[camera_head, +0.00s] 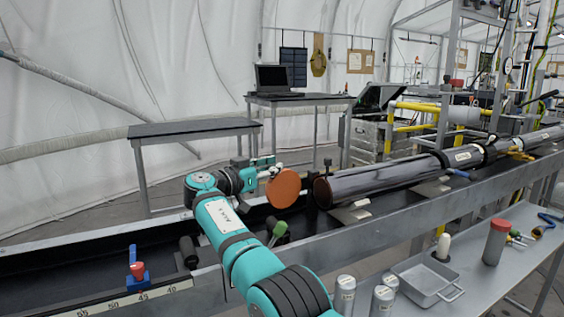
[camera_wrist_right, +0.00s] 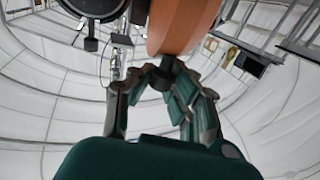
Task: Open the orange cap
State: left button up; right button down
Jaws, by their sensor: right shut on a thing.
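The orange cap (camera_head: 283,188) is a round disc that stands on edge beside the open end of a long dark tube (camera_head: 385,178), with a gap between them. In the right wrist view the orange cap (camera_wrist_right: 182,25) fills the top middle, with a dark knob (camera_wrist_right: 160,80) below it. My right gripper (camera_head: 264,169) is at the left side of the cap. In the wrist view the right gripper's fingers (camera_wrist_right: 163,82) close around the knob. The cap partly hides the fingertips in the head view. My left gripper is not in view.
The tube rests on supports in a long metal trough (camera_head: 130,250). A grey side table (camera_head: 470,275) at the lower right carries a metal tray (camera_head: 428,280), a red-capped cylinder (camera_head: 495,243) and several silver cans. A blue-and-red clamp (camera_head: 137,270) sits on the trough's near edge.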

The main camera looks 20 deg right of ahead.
jog(key=shift+f, duration=0.6)
jog(key=c, duration=1.2)
grip_release()
jog(key=shift+o, duration=0.3)
jog(key=shift+w+d, duration=0.1)
jog(key=shift+w, duration=0.05)
jog(key=shift+a+r, duration=0.2)
jog(key=shift+a, duration=0.05)
jog(key=v, duration=1.1)
jog(key=shift+a, duration=0.25)
jog(key=shift+f, duration=0.1)
